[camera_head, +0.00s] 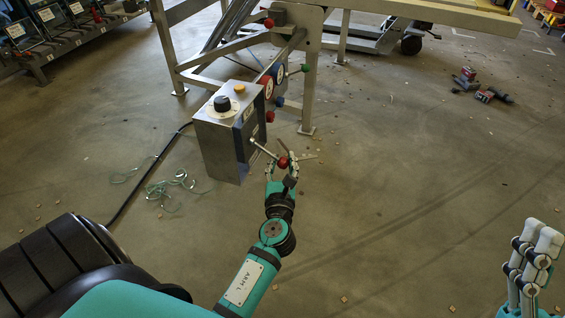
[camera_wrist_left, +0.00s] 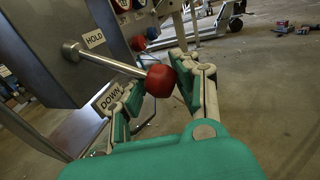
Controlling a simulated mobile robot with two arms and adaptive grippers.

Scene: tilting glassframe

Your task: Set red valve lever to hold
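The red valve lever is a metal rod with a red ball knob (camera_head: 283,162) that sticks out from the side of a grey control box (camera_head: 217,145). In the left wrist view the rod starts just beside a HOLD label (camera_wrist_left: 94,39), and its red knob (camera_wrist_left: 160,81) sits between my left fingers. My left gripper (camera_head: 282,170) is open around the knob, close to the right finger; contact is unclear. My right gripper (camera_head: 536,245) is at the right edge, away from the box, its finger gap unclear.
A black dial (camera_head: 221,103) and a yellow button (camera_head: 239,88) are on the box top. A metal frame (camera_head: 310,70) with several coloured valve knobs stands behind it. Green strapping (camera_head: 170,188) and a black cable lie on the floor. Red tools (camera_head: 485,95) lie farther right. The floor between is mostly clear.

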